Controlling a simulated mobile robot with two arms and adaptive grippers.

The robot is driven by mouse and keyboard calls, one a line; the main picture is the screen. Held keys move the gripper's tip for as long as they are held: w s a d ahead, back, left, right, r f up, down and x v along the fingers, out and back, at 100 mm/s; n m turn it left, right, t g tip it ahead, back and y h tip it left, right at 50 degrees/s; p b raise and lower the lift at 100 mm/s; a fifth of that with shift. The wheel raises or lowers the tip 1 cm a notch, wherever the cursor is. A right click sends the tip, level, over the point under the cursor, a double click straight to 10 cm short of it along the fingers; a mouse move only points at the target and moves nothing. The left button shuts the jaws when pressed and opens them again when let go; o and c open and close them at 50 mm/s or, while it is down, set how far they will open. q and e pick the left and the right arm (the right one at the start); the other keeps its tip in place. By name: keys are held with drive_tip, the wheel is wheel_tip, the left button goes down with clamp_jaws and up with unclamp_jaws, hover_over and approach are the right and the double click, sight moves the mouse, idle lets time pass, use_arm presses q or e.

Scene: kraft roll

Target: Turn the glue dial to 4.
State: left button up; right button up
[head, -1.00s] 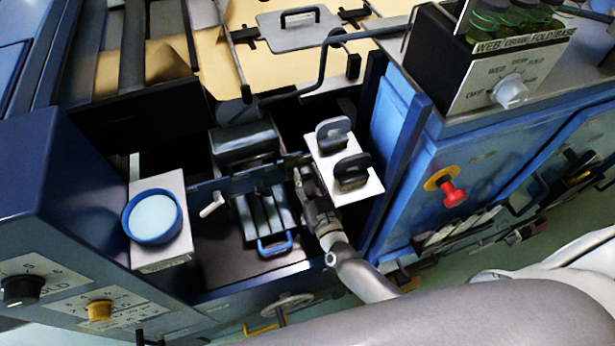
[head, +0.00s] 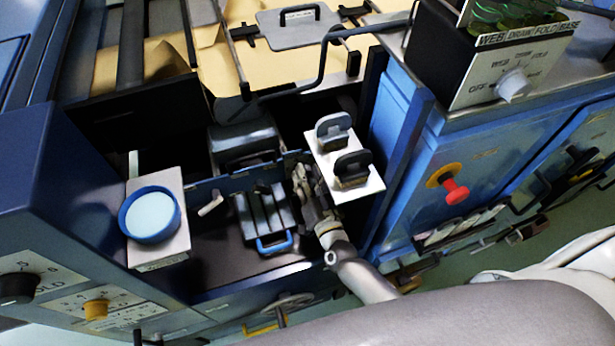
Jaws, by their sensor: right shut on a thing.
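An orange-yellow dial (head: 96,309) sits on a white numbered plate on the blue panel at lower left. A black dial (head: 18,288) sits above and left of it, on a plate with larger numbers. I cannot read which plate is the glue one, nor the settings. My right gripper (head: 303,182) is well to the right of both dials, at the right end of a dark blue bar (head: 232,172). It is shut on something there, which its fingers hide. My left gripper is out of view.
A white box with a blue-rimmed round top (head: 151,214) stands between the dials and my right gripper. A white peg (head: 210,206) sticks out below the bar. A white block with two dark knobs (head: 358,192) is close right of the gripper. A red button (head: 454,192) is farther right.

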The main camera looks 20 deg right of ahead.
drive_tip(key=m+b, duration=0.3)
drive_tip(key=m, duration=0.8)
drive_tip(key=shift+m+b, duration=0.35)
drive_tip(key=shift+m, duration=0.05)
drive_tip(key=shift+r+m+b, duration=0.1)
drive_tip(key=shift+m+b, duration=0.4)
drive_tip(key=shift+m, duration=0.9)
drive_tip(key=o, duration=0.9)
drive_tip(key=shift+o, duration=0.6)
drive_tip(key=shift+w, duration=0.1)
